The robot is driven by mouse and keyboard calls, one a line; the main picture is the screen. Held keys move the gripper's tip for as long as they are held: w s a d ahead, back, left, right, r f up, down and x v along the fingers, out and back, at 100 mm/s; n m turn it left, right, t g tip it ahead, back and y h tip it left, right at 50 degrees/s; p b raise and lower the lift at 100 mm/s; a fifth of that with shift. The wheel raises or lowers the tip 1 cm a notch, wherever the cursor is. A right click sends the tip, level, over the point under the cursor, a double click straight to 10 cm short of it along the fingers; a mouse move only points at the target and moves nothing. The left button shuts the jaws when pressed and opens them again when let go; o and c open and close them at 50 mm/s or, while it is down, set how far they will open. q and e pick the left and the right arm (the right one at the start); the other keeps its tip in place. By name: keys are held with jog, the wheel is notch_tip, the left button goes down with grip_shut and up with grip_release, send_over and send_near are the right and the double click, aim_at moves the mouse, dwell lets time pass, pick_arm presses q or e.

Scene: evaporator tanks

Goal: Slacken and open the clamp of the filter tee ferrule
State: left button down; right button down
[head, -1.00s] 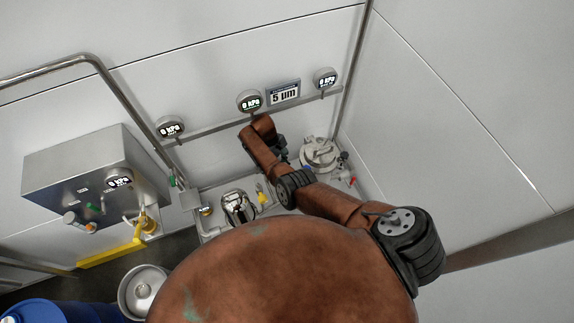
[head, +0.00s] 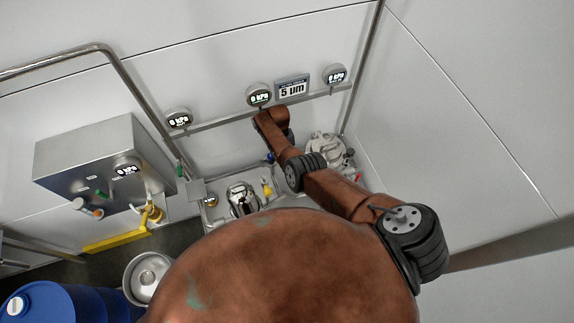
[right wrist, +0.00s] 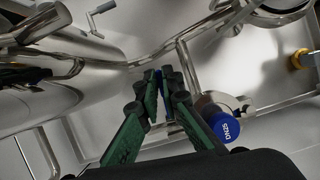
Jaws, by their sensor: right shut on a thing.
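My right gripper (right wrist: 165,88) has green fingers and is shut on a thin blue part, mostly hidden between the fingertips in the right wrist view. I cannot tell whether that part belongs to the clamp. A blue round cap marked DN25 (right wrist: 228,128) is just right of the fingers and apart from them, by a pale fitting. In the head view my brown right arm reaches to the back wall and hides the gripper and most of what it works on. A small blue piece (head: 270,157) shows beside the wrist. The ferrule and clamp cannot be made out. My left gripper is out of view.
Bent steel pipes (right wrist: 150,57) and a polished vessel (right wrist: 40,108) crowd the gripper. In the head view a steel housing (head: 325,149) stands right of the wrist and a shiny vessel (head: 242,197) left of it. Gauges (head: 259,94) line a wall rail above.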

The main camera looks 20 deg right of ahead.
dwell(0.5)
jog(key=c, duration=2.1)
grip_release()
